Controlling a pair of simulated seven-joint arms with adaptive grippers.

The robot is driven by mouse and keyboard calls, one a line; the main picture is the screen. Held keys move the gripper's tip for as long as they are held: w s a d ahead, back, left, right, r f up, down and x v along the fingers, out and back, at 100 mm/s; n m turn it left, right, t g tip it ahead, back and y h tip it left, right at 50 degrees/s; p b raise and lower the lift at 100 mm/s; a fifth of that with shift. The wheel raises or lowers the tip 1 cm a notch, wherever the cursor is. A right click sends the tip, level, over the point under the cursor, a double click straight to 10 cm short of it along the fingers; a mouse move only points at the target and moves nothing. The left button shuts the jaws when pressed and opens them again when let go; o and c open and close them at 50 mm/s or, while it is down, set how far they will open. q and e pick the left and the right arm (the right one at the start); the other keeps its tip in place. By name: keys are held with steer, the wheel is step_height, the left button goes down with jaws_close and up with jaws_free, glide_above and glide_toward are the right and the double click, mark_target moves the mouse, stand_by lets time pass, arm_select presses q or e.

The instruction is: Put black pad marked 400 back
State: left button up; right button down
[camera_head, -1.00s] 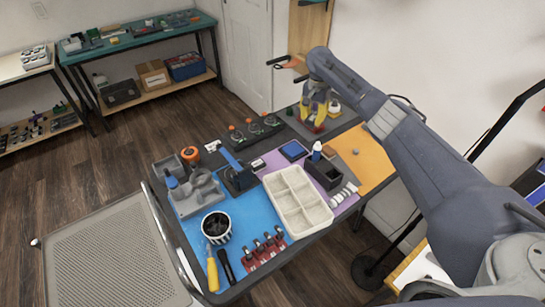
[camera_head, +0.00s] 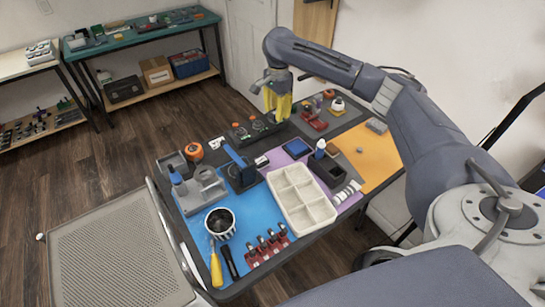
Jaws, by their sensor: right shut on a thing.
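My right gripper (camera_head: 278,106) has yellow fingers pointing down. It is over the right end of a black rack (camera_head: 247,134) with orange-topped parts, at the far edge of the table. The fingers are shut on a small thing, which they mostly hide. I cannot make out its shape, or any 400 mark on it. No black pad marked 400 can be told apart elsewhere on the table. The rack's right end is covered by the fingers, so I cannot tell whether they touch it. My left gripper is not in view.
A red fixture (camera_head: 315,120) and a white-and-orange bottle (camera_head: 338,105) stand right of the gripper. A grey block (camera_head: 376,126) lies on the orange mat (camera_head: 372,155). A blue pad (camera_head: 297,148), a black bin (camera_head: 328,172) and a cream tray (camera_head: 291,180) lie nearer.

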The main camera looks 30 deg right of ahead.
mark_target(276, 157)
step_height(276, 157, down, 20)
stand_by(0.8)
steer(key=shift+f, duration=0.15)
steer(key=c, duration=1)
jaws_free()
step_height(276, 157, up, 12)
steer(key=shift+d+r, duration=0.1)
steer(key=shift+r, duration=0.05)
